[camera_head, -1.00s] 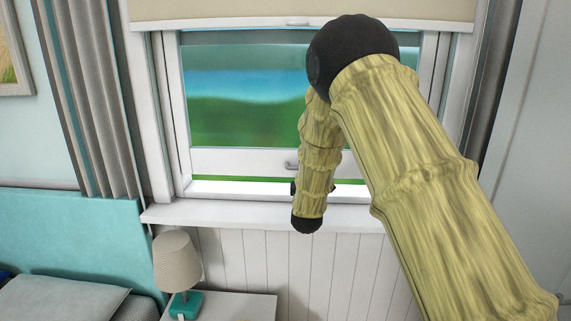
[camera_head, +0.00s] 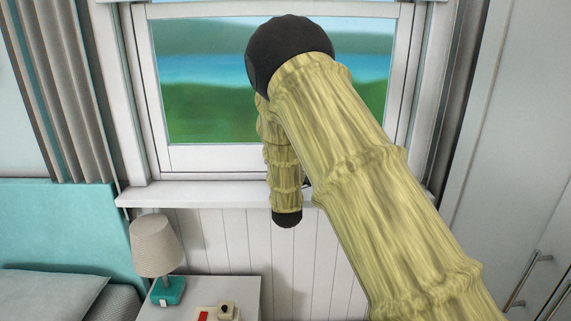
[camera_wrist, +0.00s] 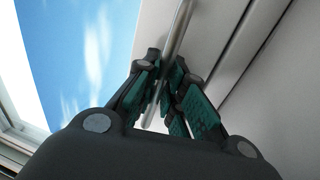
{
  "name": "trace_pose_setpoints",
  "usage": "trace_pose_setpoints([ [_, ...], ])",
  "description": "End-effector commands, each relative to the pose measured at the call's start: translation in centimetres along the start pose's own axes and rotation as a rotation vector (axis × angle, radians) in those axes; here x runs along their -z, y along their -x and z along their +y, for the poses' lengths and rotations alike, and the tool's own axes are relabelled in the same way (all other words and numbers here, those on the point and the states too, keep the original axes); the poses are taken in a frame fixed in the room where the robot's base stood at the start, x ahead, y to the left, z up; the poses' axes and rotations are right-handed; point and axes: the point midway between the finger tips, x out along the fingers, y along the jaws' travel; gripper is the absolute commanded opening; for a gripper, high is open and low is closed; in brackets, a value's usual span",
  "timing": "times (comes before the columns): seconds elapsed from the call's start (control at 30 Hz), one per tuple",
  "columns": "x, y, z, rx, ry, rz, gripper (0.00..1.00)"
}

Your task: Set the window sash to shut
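The window sash (camera_head: 215,157) is a white frame around a view of green land and blue water. In the head view its bottom rail sits down against the sill area, with no open strip visible under the part I can see. The sash handle, a thin metal bar (camera_wrist: 181,25), shows in the wrist view on the white rail. My gripper (camera_wrist: 167,62) has its dark fingers with green pads on either side of the bar, close in and appearing shut on it. In the head view my arm hides the gripper and the handle.
The white window sill (camera_head: 190,193) runs below the sash. A lamp (camera_head: 157,250) stands on a white nightstand (camera_head: 243,285) with small items, below left. A grey curtain (camera_head: 65,95) hangs at left, and a pale cabinet (camera_head: 510,180) stands at right.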

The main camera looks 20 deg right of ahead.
Motion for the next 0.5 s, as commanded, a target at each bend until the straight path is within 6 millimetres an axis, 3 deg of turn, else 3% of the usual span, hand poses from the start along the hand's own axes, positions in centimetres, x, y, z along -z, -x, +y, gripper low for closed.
trace_pose_setpoints([
  [0.03, 0.06, 0.36, -0.73, 0.012, 0.001, 0.001, 0.2],
  [0.1, 0.06, 0.33, -0.68, 0.011, 0.001, 0.001, 0.31],
  [0.5, 0.08, 0.65, -0.37, 0.006, 0.001, 0.002, 0.31],
])
